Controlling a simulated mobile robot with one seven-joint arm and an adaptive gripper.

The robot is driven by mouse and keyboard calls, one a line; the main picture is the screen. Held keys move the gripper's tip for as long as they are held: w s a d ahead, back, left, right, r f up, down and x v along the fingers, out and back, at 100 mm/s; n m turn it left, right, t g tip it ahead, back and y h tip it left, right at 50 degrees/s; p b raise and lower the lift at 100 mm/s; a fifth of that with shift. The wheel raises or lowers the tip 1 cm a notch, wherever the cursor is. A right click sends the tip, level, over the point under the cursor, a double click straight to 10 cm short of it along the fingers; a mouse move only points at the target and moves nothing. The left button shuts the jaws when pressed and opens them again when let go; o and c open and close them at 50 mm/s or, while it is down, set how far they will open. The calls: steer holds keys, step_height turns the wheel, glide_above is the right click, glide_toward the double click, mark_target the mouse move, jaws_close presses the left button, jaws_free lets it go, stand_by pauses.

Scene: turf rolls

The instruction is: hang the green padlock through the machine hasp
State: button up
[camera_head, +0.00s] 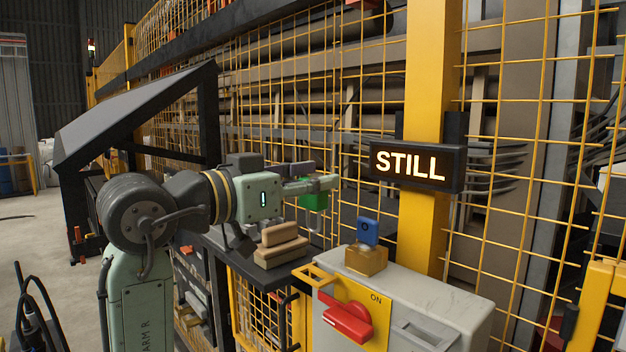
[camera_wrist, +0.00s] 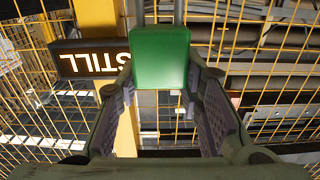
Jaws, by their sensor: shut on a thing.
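The green padlock (camera_head: 315,200) is held in my gripper (camera_head: 322,184) in the head view, in the air in front of the yellow mesh fence. In the wrist view the green padlock body (camera_wrist: 160,58) sits between the fingertips, with its grey shackle legs running to the top edge. The shackle's end is out of that frame. A yellow loop, seemingly the machine hasp (camera_head: 314,275), juts from the left of the switch plate on the grey machine box. The padlock is above this loop and apart from it.
The red switch handle (camera_head: 346,318) is below the loop, near the word ON. A brass block with a blue top (camera_head: 368,233) stands on the grey box (camera_head: 440,290). Wooden blocks (camera_head: 281,247) lie on a dark ledge. A STILL sign (camera_head: 415,166) hangs on the yellow post.

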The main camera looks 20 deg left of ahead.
steer(key=shift+f+b, duration=2.2)
steer(key=shift+f, duration=0.7)
steer(key=shift+f+b, duration=1.85)
steer(key=shift+f, duration=0.75)
steer(key=o, duration=1.3)
glide_toward(312, 218)
steer(key=f, duration=0.1)
steer(key=s+a+f, duration=0.1)
steer(key=f, duration=0.1)
steer(key=s+f, duration=0.1)
steer(key=f, duration=0.1)
steer(key=shift+a, duration=0.15)
steer(key=shift+w, duration=0.1)
